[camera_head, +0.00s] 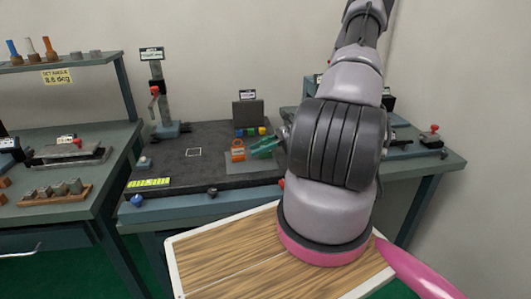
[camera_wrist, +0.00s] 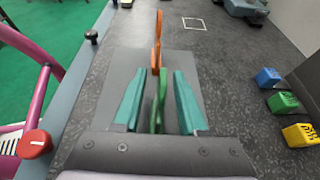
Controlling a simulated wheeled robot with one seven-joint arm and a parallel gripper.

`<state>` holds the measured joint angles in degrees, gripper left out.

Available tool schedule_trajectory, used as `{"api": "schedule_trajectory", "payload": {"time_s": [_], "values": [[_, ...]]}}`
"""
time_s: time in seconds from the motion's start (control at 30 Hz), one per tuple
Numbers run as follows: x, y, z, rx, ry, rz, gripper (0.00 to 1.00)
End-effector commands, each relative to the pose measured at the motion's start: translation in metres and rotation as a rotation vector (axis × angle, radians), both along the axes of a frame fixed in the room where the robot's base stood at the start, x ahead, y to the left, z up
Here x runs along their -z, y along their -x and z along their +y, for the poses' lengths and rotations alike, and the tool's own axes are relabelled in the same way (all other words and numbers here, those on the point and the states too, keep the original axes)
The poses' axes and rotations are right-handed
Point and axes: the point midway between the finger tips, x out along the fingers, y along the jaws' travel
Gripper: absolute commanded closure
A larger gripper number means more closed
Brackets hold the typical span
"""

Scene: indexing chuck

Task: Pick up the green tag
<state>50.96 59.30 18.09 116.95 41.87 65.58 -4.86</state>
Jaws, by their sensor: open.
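The green tag (camera_wrist: 158,103) stands thin and edge-on in the wrist view, between the two teal fingers of my gripper (camera_wrist: 159,103). The fingers are apart, with a visible gap on each side of the tag. An orange tag (camera_wrist: 157,45) stands just beyond the fingertips, also edge-on. In the head view the orange tag (camera_head: 238,150) stands to the left of my gripper (camera_head: 262,147). The green tag is hard to tell from the fingers there, and my arm hides part of that area.
Both tags are over a grey plate (camera_wrist: 120,62) on the dark bench top (camera_head: 200,150). Blue (camera_wrist: 268,77), green (camera_wrist: 283,103) and yellow (camera_wrist: 300,135) blocks stand to the right in the wrist view. A red knob (camera_wrist: 35,144) is at lower left.

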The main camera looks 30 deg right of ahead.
Motion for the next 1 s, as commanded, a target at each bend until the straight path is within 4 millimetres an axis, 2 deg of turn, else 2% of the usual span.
{"api": "schedule_trajectory", "payload": {"time_s": [0.23, 0.27, 0.33, 0.37, 0.77, 0.87, 1.0], "values": [[0.001, -0.001, 0.002, 0.001, 0.001, 0.000, 0.59], [0.001, -0.001, 0.002, 0.001, 0.001, 0.000, 0.66], [0.001, -0.001, 0.002, 0.001, 0.001, 0.000, 0.93], [0.001, -0.001, 0.002, 0.001, 0.001, 0.000, 1.00], [-0.001, -0.001, 0.001, 0.001, 0.001, -0.001, 1.00], [-0.008, -0.001, 0.001, 0.000, 0.003, -0.002, 1.00], [-0.027, -0.001, 0.001, -0.001, 0.004, -0.003, 1.00]]}}
